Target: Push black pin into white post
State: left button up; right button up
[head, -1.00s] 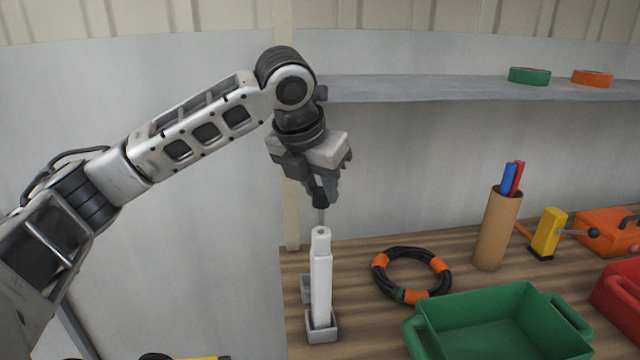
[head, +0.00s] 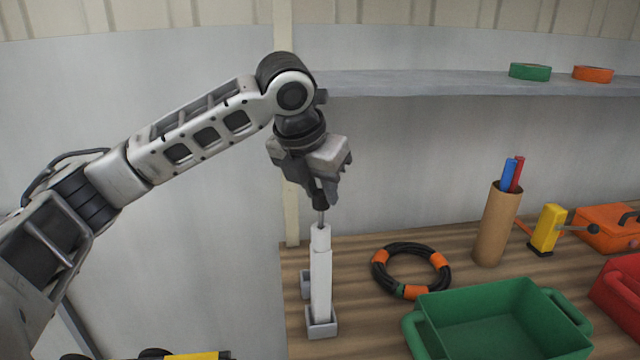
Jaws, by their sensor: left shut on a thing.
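The white post (head: 321,285) stands upright in a grey base near the left edge of the wooden table. My left gripper (head: 320,198) points down right above the post and is shut on the black pin (head: 320,206). The pin's thin grey shaft reaches down to the top of the post, and its lower end meets the post's top opening. How deep the shaft sits cannot be told. My right gripper is not in view.
A black hose coil with orange bands (head: 411,270) lies right of the post. A green bin (head: 497,322), a cardboard tube with blue and red rods (head: 497,225), and a yellow tool (head: 547,230) stand further right. A grey shelf (head: 430,86) runs behind.

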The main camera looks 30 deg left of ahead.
aim_at(316, 198)
pick_arm(q)
jog(key=shift+f+b, duration=0.4)
jog(key=shift+f, duration=1.6)
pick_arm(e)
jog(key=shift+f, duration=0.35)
pick_arm(q)
jog(key=o, duration=1)
jog(key=shift+o, duration=0.2)
jog(key=shift+s+r, duration=0.15)
jog(key=shift+r, duration=0.25)
jog(key=v, duration=1.5)
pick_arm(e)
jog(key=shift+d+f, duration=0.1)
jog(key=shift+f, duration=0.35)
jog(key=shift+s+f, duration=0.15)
